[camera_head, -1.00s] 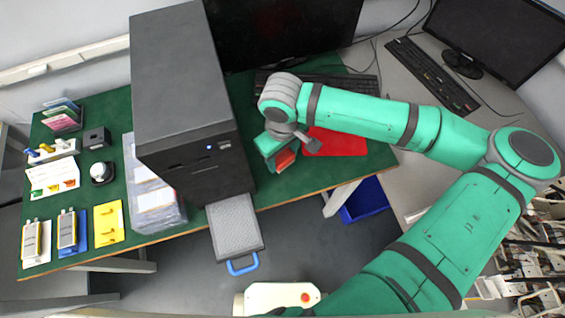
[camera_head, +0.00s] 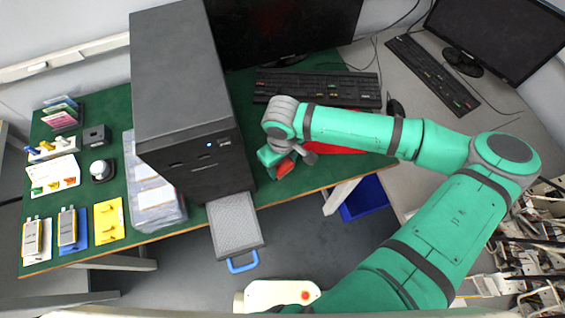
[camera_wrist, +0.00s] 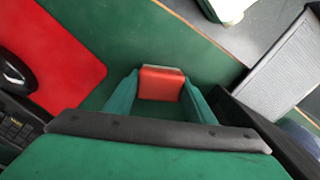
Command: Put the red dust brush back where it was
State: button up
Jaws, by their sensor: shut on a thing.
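My gripper (camera_head: 277,163) is over the green table, just right of the black tower. It is shut on the red dust brush (camera_wrist: 161,84), whose red block with a pale far edge shows between the two green fingers in the wrist view. In the head view a red part of the brush (camera_head: 286,167) shows at the fingers. The red mat (camera_head: 358,147) lies on the table to the right, mostly hidden behind my arm; it also shows in the wrist view (camera_wrist: 50,55). I cannot tell whether the brush touches the table.
The tall black tower (camera_head: 190,100) stands close to the left of my gripper. Its grey drawer (camera_head: 235,225) with a blue handle sticks out past the table edge. A keyboard (camera_head: 315,88) and mouse lie behind. Bare green table (camera_head: 310,185) lies in front.

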aim_at(283, 164)
jog(key=o, duration=1)
notch_tip(283, 164, up, 12)
jog(key=shift+r, duration=0.15)
dwell(0.3)
